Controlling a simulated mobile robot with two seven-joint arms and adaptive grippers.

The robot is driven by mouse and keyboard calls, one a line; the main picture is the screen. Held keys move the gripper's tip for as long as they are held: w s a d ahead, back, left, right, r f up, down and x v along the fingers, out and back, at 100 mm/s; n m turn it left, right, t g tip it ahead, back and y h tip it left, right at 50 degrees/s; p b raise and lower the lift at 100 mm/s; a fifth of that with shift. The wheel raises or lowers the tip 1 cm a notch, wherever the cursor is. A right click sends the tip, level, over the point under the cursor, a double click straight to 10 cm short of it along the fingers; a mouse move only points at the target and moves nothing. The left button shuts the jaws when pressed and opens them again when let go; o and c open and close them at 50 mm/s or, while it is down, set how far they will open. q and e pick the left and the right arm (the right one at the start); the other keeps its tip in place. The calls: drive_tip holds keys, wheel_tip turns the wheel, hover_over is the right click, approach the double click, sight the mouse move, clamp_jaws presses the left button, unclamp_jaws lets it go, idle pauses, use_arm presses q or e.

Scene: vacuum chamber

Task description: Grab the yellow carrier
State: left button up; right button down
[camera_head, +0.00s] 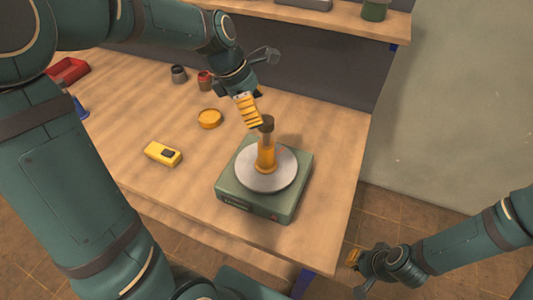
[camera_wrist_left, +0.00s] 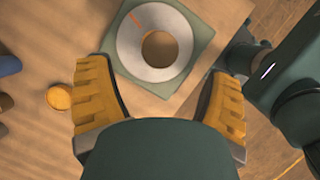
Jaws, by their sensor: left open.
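The yellow carrier (camera_head: 265,157) appears to be the upright yellow-orange post with a grey-brown knob on top. It stands in the middle of a round metal plate (camera_head: 282,179) on a green square base (camera_head: 247,203). In the left wrist view, the plate (camera_wrist_left: 130,45) lies ahead, with a brown round centre (camera_wrist_left: 160,48) that seems to be the post from above. My left gripper (camera_head: 249,110) is open and empty, just above and behind the post, apart from it as far as I can tell. My right gripper (camera_head: 356,262) is off the table's right side; its jaw opening is unclear.
A yellow device with a dark screen (camera_head: 163,153) and a round yellow disc (camera_head: 209,118) lie left of the base. Two small containers (camera_head: 179,74) (camera_head: 205,80) and a red tray (camera_head: 68,71) are further back. A shelf (camera_head: 320,19) runs above the back.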

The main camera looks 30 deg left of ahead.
sight(266, 126)
use_arm(q)
drive_tip(key=shift+b+x, duration=0.8)
drive_tip(key=shift+x, duration=2.55)
drive_tip(key=shift+a, duration=0.1)
drive_tip(key=shift+c, duration=0.3)
clamp_jaws()
